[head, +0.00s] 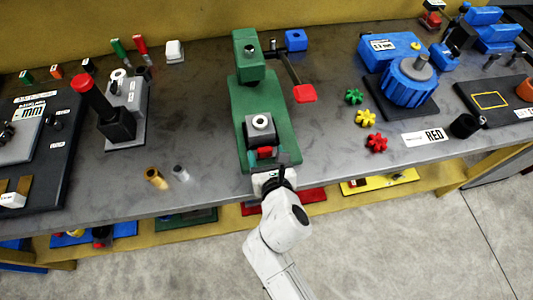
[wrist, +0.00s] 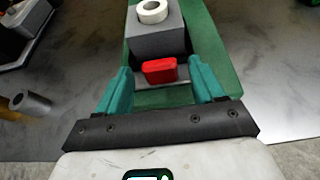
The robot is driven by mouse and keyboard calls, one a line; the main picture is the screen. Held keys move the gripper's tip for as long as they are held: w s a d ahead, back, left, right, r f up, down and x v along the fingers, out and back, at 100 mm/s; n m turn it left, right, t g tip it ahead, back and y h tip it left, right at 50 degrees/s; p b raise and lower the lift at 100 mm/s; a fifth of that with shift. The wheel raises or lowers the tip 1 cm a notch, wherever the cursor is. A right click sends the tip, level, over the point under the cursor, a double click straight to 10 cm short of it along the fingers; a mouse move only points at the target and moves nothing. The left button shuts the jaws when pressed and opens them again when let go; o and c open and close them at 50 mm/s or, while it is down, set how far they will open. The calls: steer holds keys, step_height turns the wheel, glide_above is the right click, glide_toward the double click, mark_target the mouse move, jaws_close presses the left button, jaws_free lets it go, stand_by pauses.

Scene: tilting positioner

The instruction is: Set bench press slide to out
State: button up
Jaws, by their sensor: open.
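The bench press (head: 237,110) has a long green base, with a green upright head (head: 249,55) at the back and a lever ending in a red pad (head: 305,93). Its slide, a grey block (head: 260,131) with a white ring on top, sits on the front part of the base. A red handle (head: 264,153) is on the slide's near side. In the wrist view, the handle (wrist: 160,71) shows between the teal fingertips of my gripper (wrist: 160,75). My gripper (head: 268,160) is open at the front edge of the base, with a finger on each side of the handle; contact is not visible.
A grey fixture with a red-topped black lever (head: 92,96) stands left of the press. Colored star knobs (head: 366,118) and a blue positioner (head: 408,82) are right.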

steer(key=v, duration=1)
steer(key=s+d+f+m+g+h, duration=0.2)
steer(key=d+f+m+g, duration=0.1)
steer(key=d+m, duration=0.65)
steer(key=s+d+f+m+g+h, duration=0.2)
steer(key=d+f+m+h, duration=0.15)
steer(key=d+m, duration=0.6)
steer(key=s+d+f+m+g, duration=0.1)
steer(key=s+d+m+g, duration=0.2)
steer(key=s+m, duration=0.4)
steer(key=s+d+f+m+g+y, duration=0.1)
steer(key=s+d+m+g, duration=0.3)
steer(key=m, duration=1)
steer(key=s+d, duration=0.1)
steer(key=s, duration=0.2)
steer(key=shift+d+f, duration=0.3)
